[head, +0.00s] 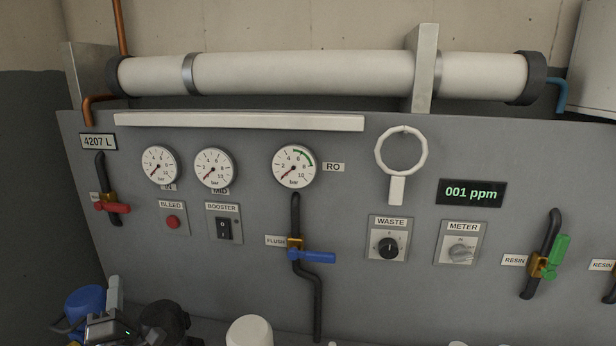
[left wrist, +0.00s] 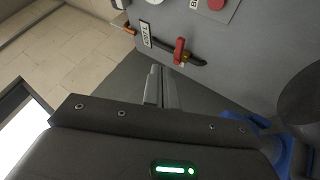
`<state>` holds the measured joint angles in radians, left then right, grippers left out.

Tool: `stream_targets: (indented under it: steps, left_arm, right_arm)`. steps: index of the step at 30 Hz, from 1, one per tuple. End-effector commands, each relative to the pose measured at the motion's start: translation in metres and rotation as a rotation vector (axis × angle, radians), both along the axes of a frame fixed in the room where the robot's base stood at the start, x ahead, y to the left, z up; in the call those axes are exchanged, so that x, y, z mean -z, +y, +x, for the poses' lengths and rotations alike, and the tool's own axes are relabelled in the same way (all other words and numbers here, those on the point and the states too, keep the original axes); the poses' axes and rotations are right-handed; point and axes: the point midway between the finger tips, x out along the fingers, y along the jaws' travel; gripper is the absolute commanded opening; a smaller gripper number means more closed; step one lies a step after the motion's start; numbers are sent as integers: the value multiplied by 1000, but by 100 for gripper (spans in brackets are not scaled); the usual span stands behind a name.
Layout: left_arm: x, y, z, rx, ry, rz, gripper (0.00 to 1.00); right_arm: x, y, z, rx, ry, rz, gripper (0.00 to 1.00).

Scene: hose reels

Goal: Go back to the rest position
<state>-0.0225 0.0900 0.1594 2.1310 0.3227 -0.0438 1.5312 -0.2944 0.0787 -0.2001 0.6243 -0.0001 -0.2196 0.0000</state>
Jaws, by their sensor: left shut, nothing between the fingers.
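My left gripper (head: 115,294) is at the bottom left of the head view, low in front of the grey panel. Its pale fingers are together with nothing between them. They also show in the left wrist view (left wrist: 162,88), pointing toward the panel's edge near the red-handled valve, apart from it. My right gripper is not in view.
The grey panel (head: 240,290) carries a red valve handle (head: 118,208), a blue flush handle (head: 318,258), a green resin handle (head: 561,249), gauges, switches and knobs. A white cylinder (head: 300,73) lies along its top. A blue object (head: 84,300) sits beside my left gripper.

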Motion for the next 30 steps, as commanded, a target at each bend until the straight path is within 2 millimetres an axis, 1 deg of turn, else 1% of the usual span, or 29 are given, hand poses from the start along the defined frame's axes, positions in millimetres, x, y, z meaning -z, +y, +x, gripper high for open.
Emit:
stream_targets:
  steps: [4, 8, 11, 13, 17, 18, 20, 21, 23, 24, 27, 29, 30]
  left_arm:
    - [22, -8, -1, -6, 138, 50, 0]
    - [47, -21, -1, 4, 292, 116, 0]
    - [73, -35, -4, 21, 443, 190, 0]
    - [94, -48, -8, 43, 563, 258, 0]
    - [139, -75, -25, 110, 811, 421, 0]
    - [156, -85, -34, 142, 896, 485, 0]
    - [181, -101, -52, 202, 1033, 597, 0]
    - [198, -112, -67, 252, 1124, 681, 0]
    - [222, -127, -91, 334, 1250, 810, 0]
    - [235, -136, -107, 389, 1318, 890, 0]
    - [259, -152, -145, 522, 1450, 1070, 0]
    - [270, -160, -166, 598, 1509, 1164, 0]
    - [276, -164, -180, 650, 1543, 1222, 0]
  right_arm:
    - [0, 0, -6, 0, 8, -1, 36]
    - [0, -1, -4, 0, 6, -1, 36]
    - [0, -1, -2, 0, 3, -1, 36]
    - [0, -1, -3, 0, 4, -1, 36]
    - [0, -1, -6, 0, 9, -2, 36]
    - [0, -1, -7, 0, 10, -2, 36]
    - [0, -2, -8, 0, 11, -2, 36]
    - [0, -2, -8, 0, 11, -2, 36]
    - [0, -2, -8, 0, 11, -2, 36]
    - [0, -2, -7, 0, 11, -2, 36]
    - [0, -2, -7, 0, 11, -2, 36]
    - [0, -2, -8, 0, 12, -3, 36]
    - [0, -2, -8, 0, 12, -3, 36]
